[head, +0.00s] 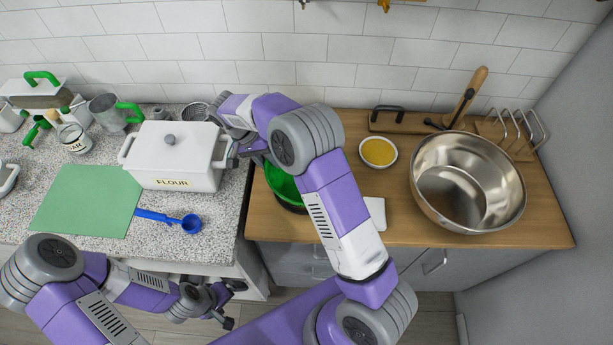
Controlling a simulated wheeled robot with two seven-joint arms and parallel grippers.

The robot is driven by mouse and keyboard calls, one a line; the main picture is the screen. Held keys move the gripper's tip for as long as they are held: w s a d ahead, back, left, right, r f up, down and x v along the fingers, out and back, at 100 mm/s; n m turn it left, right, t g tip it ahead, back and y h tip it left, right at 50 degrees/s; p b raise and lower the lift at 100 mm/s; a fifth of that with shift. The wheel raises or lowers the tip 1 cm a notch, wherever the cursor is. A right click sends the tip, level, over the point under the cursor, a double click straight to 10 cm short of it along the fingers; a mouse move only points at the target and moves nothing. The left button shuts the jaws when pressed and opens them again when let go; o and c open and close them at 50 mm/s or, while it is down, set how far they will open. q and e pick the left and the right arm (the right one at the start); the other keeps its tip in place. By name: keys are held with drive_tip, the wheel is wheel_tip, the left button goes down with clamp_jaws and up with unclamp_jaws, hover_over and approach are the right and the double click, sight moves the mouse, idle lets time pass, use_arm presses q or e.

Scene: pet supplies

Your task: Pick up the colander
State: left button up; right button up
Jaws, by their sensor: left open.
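No colander is clearly recognizable. A green bowl-shaped thing (284,187) sits near the left end of the wooden counter, partly hidden behind my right arm. A small ribbed metal thing (193,111) shows behind the white flour box (180,155). I cannot tell whether either is the colander. My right gripper (248,152) is over the counter beside the flour box's right handle, left of the green thing; its fingers are mostly hidden by the arm. My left gripper (228,305) is open and empty, low in front of the counter, below its edge.
A large steel bowl (470,215) fills the right of the wooden counter (400,225). A small yellow-filled bowl (378,152), a board with a dark handle and a rack stand behind. On the left are a green mat (88,200), a blue measuring spoon (188,223) and mugs.

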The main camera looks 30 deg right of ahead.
drive_tip(key=shift+f, duration=0.25)
idle(0.3)
drive_tip(key=shift+c, duration=0.2)
clamp_jaws()
idle(1.3)
